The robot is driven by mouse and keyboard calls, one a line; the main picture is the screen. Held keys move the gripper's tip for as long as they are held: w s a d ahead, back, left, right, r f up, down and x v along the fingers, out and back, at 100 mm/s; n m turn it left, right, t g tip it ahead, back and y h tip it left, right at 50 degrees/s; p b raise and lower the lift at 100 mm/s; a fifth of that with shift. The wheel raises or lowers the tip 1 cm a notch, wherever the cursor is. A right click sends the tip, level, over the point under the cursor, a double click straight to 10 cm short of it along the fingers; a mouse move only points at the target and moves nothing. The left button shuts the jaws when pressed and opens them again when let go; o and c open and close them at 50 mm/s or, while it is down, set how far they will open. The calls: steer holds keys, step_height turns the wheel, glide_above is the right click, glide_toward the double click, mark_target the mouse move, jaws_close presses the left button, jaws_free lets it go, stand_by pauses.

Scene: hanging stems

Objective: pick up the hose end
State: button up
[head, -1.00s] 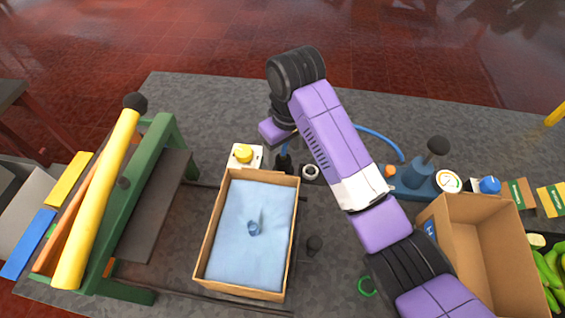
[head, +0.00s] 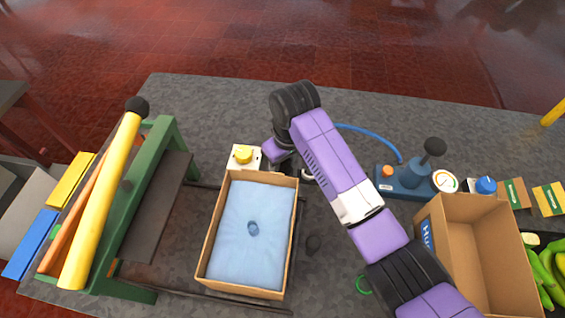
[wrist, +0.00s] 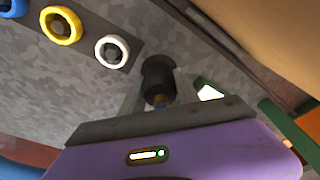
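A blue hose (head: 372,131) curves from the blue pump (head: 412,178) at the right and passes out of sight behind my arm. In the wrist view a dark upright cylinder (wrist: 158,78) with a small blue and brass tip stands on the table; it looks like the hose end in a dark collar. My gripper (wrist: 158,92) has pale fingers on both sides of it, spread apart; firm contact cannot be made out. In the head view my gripper is low over the table behind the box, and my wrist hides its fingertips and the hose end.
An open box with blue cloth (head: 255,205) stands in front of my gripper, beside a yellow button (head: 242,154). White (wrist: 112,51) and yellow (wrist: 61,25) rings lie nearby. A green rack (head: 165,150) is left; an empty carton (head: 440,225) is right.

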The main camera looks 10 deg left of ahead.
jaws_close()
